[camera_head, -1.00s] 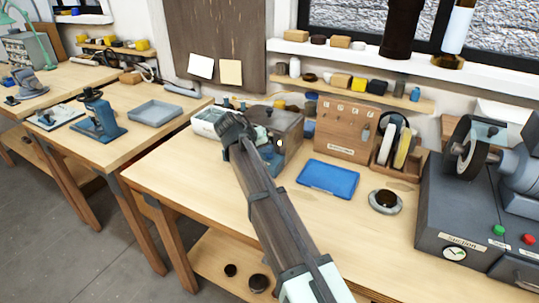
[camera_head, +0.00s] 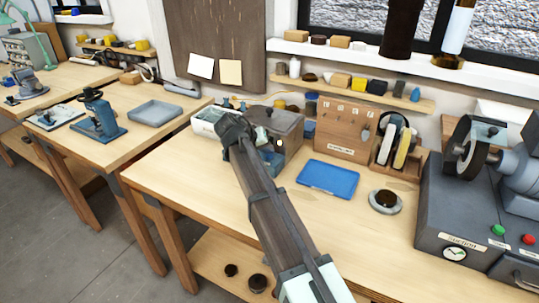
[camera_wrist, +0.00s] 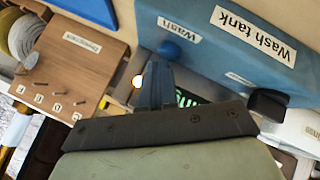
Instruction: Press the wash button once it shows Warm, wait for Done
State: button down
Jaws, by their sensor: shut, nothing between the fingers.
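The wash tank shows in the wrist view as a blue front (camera_wrist: 235,55) with a "Wash tank" label. A round blue button (camera_wrist: 168,49) sits beside a "Wash" label. My gripper (camera_wrist: 160,72) is shut and empty, its fingertips pointing at the button and very close to it; I cannot tell whether they touch. A dark display (camera_wrist: 187,98) with green letters is mostly hidden behind my gripper, so its word cannot be read. In the head view my gripper (camera_head: 236,133) partly covers the tank (camera_head: 285,124).
A blue tray (camera_head: 328,179) lies on the bench to the right of the tank. A wooden board with hooks (camera_head: 343,130) stands behind it. A pale box (camera_head: 207,122) is left of the tank. The bench front (camera_head: 200,185) is mostly clear.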

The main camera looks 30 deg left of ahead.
aim_at(267, 156)
jog(key=shift+r, duration=0.75)
jog(key=shift+r, duration=0.1)
jog(key=shift+r, duration=2.4)
